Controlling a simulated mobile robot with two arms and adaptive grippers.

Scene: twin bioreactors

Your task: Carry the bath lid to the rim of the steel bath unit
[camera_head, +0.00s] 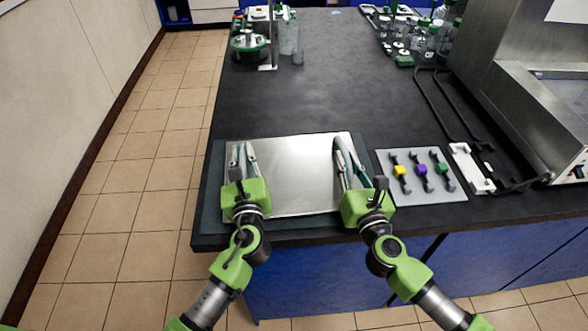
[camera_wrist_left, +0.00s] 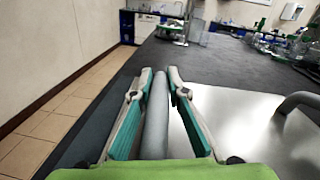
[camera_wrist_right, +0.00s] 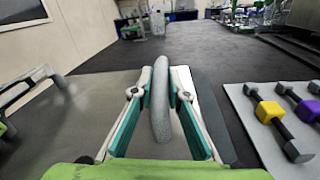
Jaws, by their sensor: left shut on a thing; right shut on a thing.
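The bath lid (camera_head: 295,180) is a flat, shiny steel plate near the front edge of the dark bench, with a grey bar handle toward each side. My left gripper (camera_head: 243,150) is shut on the left handle (camera_wrist_left: 155,120), which runs between its fingers in the left wrist view. My right gripper (camera_head: 343,147) is shut on the right handle (camera_wrist_right: 161,100), seen between its fingers in the right wrist view. The lid lies level on or just over a dark mat (camera_head: 215,185); I cannot tell if they touch. The steel bath unit (camera_head: 545,110) stands at the right.
A grey panel (camera_head: 430,190) with yellow, purple and green knobs lies just right of the lid. Black hoses and a white strip (camera_head: 470,168) lie before the bath. Glassware (camera_head: 430,40) and a green-based device (camera_head: 249,45) stand at the back. The middle of the bench is clear.

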